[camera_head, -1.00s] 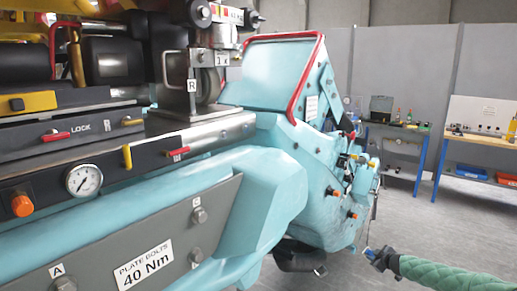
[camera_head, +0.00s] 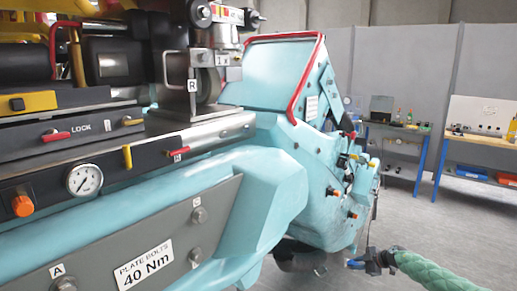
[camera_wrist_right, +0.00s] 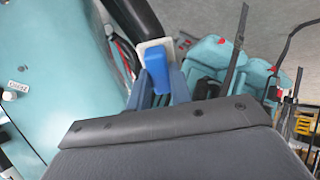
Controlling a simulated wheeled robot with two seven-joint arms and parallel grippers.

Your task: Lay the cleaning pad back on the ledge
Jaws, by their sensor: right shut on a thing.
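My right gripper (camera_head: 364,262) is at the lower right of the head view, beyond the teal car and above the floor. It is shut on a small blue piece (camera_head: 354,264), apparently the cleaning pad. In the right wrist view the blue piece (camera_wrist_right: 157,72) sits between the fingers of my right gripper (camera_wrist_right: 160,88), with a pale, whitish part (camera_wrist_right: 155,44) at its far end. A bare steel ledge (camera_head: 205,132) runs along the car's side in the head view; I cannot tell if it is the ledge named. My left gripper is not in view.
The teal car body (camera_head: 265,190) fills the left and middle of the head view. A red-edged teal panel (camera_head: 275,70) rises behind it. Workbenches (camera_head: 475,138) stand at the back right. Grey floor (camera_head: 425,220) is open at right.

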